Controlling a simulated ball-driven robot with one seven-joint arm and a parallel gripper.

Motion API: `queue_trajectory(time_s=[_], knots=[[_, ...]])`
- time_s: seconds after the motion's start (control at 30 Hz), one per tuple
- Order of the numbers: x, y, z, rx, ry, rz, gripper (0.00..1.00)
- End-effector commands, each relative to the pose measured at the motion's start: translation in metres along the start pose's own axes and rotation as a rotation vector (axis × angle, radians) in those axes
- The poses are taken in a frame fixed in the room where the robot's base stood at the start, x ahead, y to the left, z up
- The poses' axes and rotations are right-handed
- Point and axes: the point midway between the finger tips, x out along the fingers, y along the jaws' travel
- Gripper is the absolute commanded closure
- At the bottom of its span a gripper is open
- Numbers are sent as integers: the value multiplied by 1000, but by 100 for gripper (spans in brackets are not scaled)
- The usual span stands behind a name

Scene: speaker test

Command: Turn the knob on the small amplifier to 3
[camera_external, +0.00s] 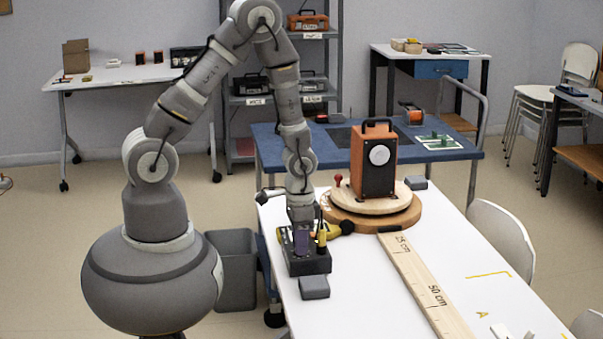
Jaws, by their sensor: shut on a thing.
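My gripper (302,240) points down at the near left end of the white table, over a dark box (308,264). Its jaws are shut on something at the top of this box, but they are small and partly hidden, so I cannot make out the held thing. I cannot tell whether this box is the small amplifier, and no knob scale or number can be read. An orange and black speaker (373,160) with a pale round cone stands upright on a round wooden turntable (405,222), apart from my gripper.
A grey block (314,288) lies in front of the dark box, and another (416,183) lies behind the turntable. A marked wooden ruler board (428,290) runs toward the front. A red-topped peg (338,180) stands near the speaker.

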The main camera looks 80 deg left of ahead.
Motion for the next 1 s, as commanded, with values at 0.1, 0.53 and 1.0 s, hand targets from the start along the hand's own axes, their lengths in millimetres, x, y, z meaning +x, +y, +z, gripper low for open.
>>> queue_trajectory(time_s=[0.1, 0.53, 1.0], knots=[[-1, 0, -1, 20, 3, 0, 100], [-1, 0, -1, 29, 3, 0, 100], [-4, 0, 0, 28, 2, 0, 51]])
